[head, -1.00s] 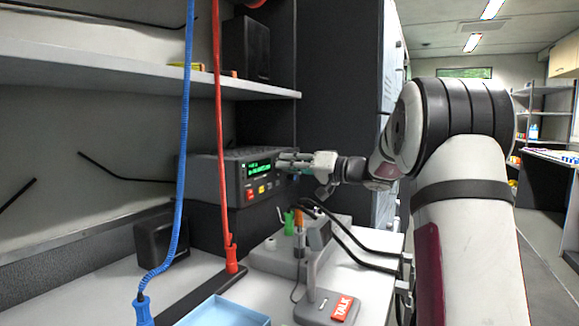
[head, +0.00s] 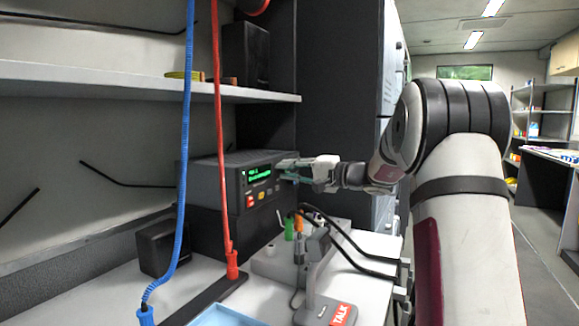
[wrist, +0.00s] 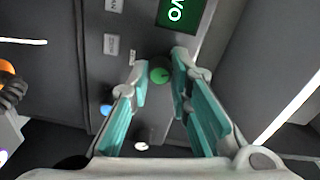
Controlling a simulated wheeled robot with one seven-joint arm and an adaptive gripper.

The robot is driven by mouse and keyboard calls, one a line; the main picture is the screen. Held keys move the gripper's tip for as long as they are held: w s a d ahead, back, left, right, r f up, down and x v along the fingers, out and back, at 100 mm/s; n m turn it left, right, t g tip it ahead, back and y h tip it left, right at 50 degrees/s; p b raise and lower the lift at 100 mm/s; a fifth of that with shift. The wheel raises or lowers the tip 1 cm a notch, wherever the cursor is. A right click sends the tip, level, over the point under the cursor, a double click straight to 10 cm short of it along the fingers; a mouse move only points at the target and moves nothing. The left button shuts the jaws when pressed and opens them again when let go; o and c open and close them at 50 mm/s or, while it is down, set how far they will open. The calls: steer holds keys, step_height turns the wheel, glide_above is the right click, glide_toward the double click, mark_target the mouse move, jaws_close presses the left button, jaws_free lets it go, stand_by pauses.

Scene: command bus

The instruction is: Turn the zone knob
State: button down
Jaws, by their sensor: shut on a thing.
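A dark radio unit (head: 208,180) with a lit green display (head: 259,174) stands at the back of the counter in the head view. My gripper (head: 283,164) is at the right end of its front panel and hides that part there. The fingers are shut on this knob, one on each side. The display (wrist: 180,12) is just above it.
A desk microphone with a TALK button (head: 341,314), black cables (head: 350,240) and a green pen (head: 289,228) are below my arm. A shelf (head: 130,82) runs above.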

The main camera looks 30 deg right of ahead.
steer(key=m+p, duration=0.7)
steer(key=m, duration=0.1)
steer(key=shift+f+m+g, duration=0.1)
steer(key=shift+m+g, duration=0.2)
stand_by(0.5)
steer(key=c, duration=1.5)
jaws_free()
steer(key=shift+o, duration=0.2)
steer(key=shift+d, duration=0.1)
steer(key=v, duration=1.2)
steer(key=shift+f, duration=0.15)
